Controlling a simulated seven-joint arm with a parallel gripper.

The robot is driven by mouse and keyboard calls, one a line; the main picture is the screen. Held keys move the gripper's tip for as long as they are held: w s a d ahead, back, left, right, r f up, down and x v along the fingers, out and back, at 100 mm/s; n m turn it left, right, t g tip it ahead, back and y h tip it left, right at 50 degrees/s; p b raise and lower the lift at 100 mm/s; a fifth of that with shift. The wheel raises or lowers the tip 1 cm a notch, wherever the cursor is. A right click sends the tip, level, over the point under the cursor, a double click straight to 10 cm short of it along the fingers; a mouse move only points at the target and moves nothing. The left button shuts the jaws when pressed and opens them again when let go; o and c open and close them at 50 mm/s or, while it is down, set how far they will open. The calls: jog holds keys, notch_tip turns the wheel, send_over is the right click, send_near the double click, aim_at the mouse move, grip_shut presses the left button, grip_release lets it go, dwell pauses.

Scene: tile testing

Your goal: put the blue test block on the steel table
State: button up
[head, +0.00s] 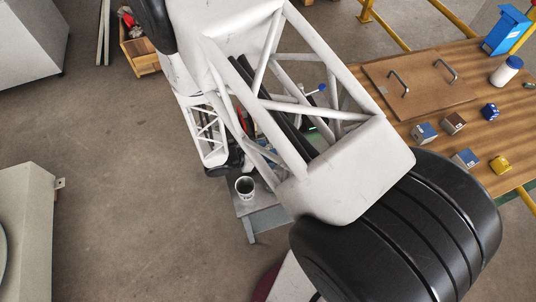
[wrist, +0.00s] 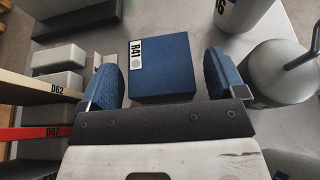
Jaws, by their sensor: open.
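In the wrist view a blue block (wrist: 166,72) with a white label reading R41 stands on a grey surface (wrist: 145,27). My gripper (wrist: 162,80) is open, with one blue fingertip pad to the left and one to the right of the block. Gaps show between the block and both pads. In the head view a small grey metal table (head: 262,219) stands on the floor near the middle, partly hidden by my arm. My gripper cannot be clearly made out there. I cannot tell whether the grey surface is this table's top.
In the wrist view a grey rounded object (wrist: 280,72) with a handle stands close right. Grey blocks (wrist: 60,57), a beige strip (wrist: 45,91) and a red strip (wrist: 35,133) lie left. In the head view a metal cup (head: 245,187) and a wooden table (head: 440,125) with small blocks show.

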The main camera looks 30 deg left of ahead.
jog(key=v, duration=1)
jog(key=shift+a+r, duration=0.1)
dwell(0.8)
jog(key=w+d+r+m+g+y, duration=0.1)
jog(key=w+d+r+m+g, duration=0.3)
jog(key=d+r, duration=0.5)
jog(key=w+d+r+m+g+y, duration=0.15)
jog(key=w+d+r+m, duration=0.3)
jog(key=d+r, duration=0.45)
jog(key=w+d+r+m+g, duration=0.4)
jog(key=d+r+m, duration=0.2)
jog(key=d+r, duration=0.3)
jog(key=s+d+r+m+t+y, duration=0.1)
jog(key=s+d+r+m+y, duration=0.2)
jog(key=s+d+r+m, duration=0.3)
jog(key=s+d+r+m+t+y, duration=0.1)
jog(key=s+d+r+m+y, duration=0.3)
jog(key=d+r, duration=0.8)
jog(key=s+d+m, duration=0.2)
jog(key=s+d, duration=0.2)
jog(key=shift+s+r+m, duration=0.15)
jog(key=shift+r+m, duration=0.1)
jog(key=shift+m, duration=0.1)
